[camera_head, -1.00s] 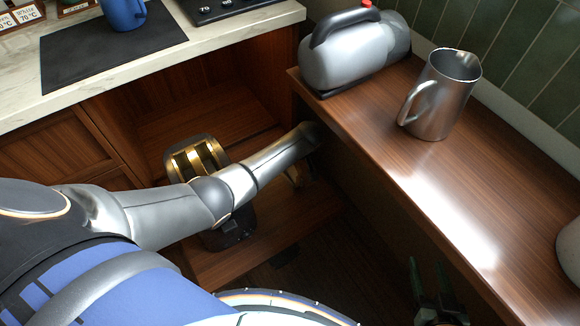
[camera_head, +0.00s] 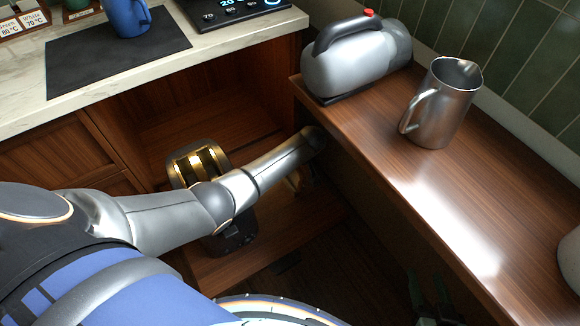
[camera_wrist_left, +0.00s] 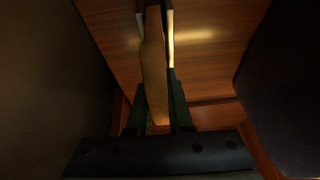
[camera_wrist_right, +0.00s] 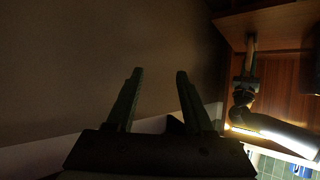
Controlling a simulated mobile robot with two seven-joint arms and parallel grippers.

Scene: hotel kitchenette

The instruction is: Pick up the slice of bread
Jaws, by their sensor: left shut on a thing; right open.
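The slice of bread (camera_wrist_left: 154,65) shows edge-on in the left wrist view, a tan upright strip between the fingers of my left gripper (camera_wrist_left: 155,85), which is shut on it. In the head view my left forearm hides most of that gripper, and only a small tan bit of the bread (camera_head: 296,181) shows beside the forearm. The toaster (camera_head: 200,166), dark with brass-coloured slots, stands on the low wooden shelf, partly behind my left arm. My right gripper (camera_wrist_right: 160,73) is open and empty in the right wrist view. It is dim at the bottom of the head view (camera_head: 428,290).
A wooden counter (camera_head: 480,215) on the right carries a grey kettle-like jug (camera_head: 350,65) and a metal pitcher (camera_head: 440,103). A marble counter (camera_head: 175,50) at the upper left holds a blue mug (camera_head: 127,17) on a dark mat (camera_head: 90,62). The dark floor lies between them.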

